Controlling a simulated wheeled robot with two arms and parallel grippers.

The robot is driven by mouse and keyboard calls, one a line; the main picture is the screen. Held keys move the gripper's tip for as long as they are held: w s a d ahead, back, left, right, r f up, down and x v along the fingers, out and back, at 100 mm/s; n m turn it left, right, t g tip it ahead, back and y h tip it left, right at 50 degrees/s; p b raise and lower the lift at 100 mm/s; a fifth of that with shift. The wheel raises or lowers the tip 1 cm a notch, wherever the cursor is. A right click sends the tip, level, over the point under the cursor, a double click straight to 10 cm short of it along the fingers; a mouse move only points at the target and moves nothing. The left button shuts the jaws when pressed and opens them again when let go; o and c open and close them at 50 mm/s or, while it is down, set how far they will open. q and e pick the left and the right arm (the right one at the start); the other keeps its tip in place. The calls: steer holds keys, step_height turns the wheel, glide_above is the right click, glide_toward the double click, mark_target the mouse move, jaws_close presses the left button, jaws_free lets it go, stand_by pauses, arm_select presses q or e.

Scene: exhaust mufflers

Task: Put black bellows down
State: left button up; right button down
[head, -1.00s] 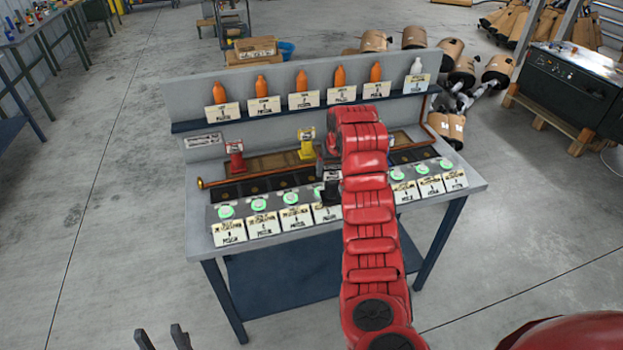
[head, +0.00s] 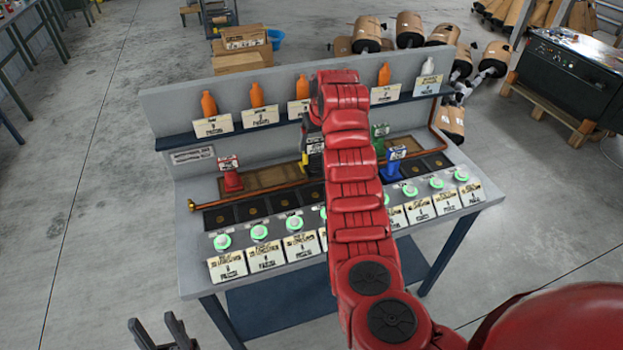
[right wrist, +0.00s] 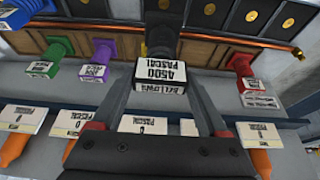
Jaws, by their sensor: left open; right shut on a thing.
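In the right wrist view, my right gripper (right wrist: 160,88) is shut on the label block of the black bellows (right wrist: 160,38). The label reads 4500 pascal. In the head view, the black bellows (head: 316,161) shows only partly beside my red right arm, in front of a mostly hidden yellow bellows (head: 303,160). My right gripper's jaws are largely hidden there. I cannot tell whether the bellows touches the bench (head: 186,250). My left gripper (head: 160,328) is open and empty at the bottom left, away from the bench.
A red bellows (head: 232,181) stands left; green (head: 380,138) and blue (head: 391,170) ones stand right. A purple bellows (right wrist: 98,62) shows in the wrist view. Dark square pads (head: 254,208), green buttons (head: 259,232) and a copper pipe (head: 265,193) line the bench. Orange bottles (head: 256,95) stand on the shelf.

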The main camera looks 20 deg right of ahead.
mark_target(316, 168)
steer(key=f+p, duration=0.1)
steer(key=f, duration=0.2)
steer(key=f+p, duration=0.1)
steer(key=f, duration=0.1)
steer(key=f+p, duration=0.2)
steer(key=f, duration=0.1)
steer(key=shift+s+f, duration=0.25)
steer(key=shift+f, duration=0.35)
steer(key=shift+r, duration=0.1)
jaws_free()
steer(key=shift+f, duration=0.2)
steer(key=shift+r, duration=0.1)
